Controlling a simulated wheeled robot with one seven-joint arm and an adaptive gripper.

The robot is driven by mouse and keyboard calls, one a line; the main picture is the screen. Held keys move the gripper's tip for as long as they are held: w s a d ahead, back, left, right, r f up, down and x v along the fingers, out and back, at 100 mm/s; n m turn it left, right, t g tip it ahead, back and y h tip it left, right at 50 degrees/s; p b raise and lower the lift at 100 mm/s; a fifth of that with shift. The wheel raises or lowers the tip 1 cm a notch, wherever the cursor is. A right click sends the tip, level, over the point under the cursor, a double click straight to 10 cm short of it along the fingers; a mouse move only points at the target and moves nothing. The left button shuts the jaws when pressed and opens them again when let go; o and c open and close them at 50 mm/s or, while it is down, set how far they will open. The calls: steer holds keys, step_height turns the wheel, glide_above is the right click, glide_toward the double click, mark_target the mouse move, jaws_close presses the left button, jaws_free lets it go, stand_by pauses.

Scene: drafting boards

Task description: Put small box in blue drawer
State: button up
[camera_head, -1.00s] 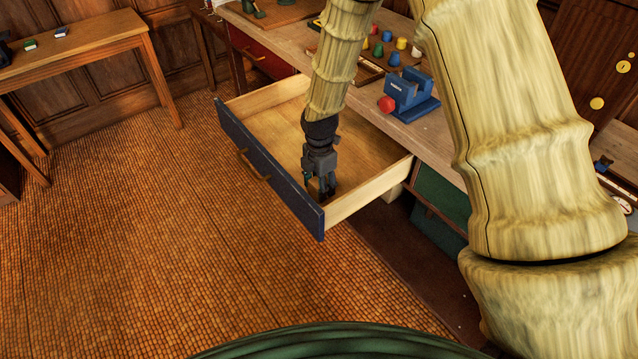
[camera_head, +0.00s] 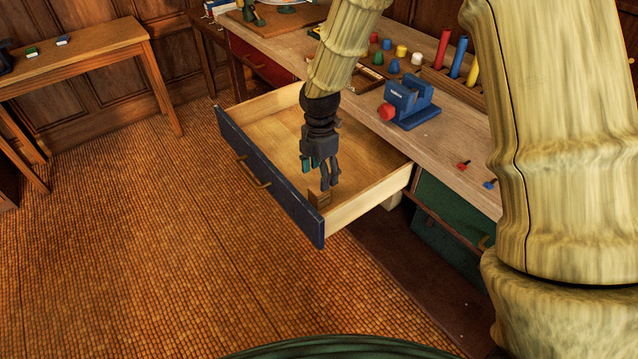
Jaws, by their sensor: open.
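The blue drawer (camera_head: 270,180) is pulled out from the workbench, with a dark blue front and a pale wooden inside. A small brown box (camera_head: 319,198) is in the drawer's front corner, close to the blue front panel. My gripper (camera_head: 320,176) is inside the drawer's outline, just above and behind the box. It is open and empty, fingers pointing down, and looks apart from the box. My arm hides part of the drawer's back.
The workbench (camera_head: 455,150) carries a blue vise (camera_head: 408,102), several coloured pegs and upright rods. A green drawer (camera_head: 450,208) is at the right below. A side table (camera_head: 75,62) stands at the left. The floor before the drawer is clear.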

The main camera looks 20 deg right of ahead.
mark_target(319, 187)
steer(key=shift+r, duration=2.3)
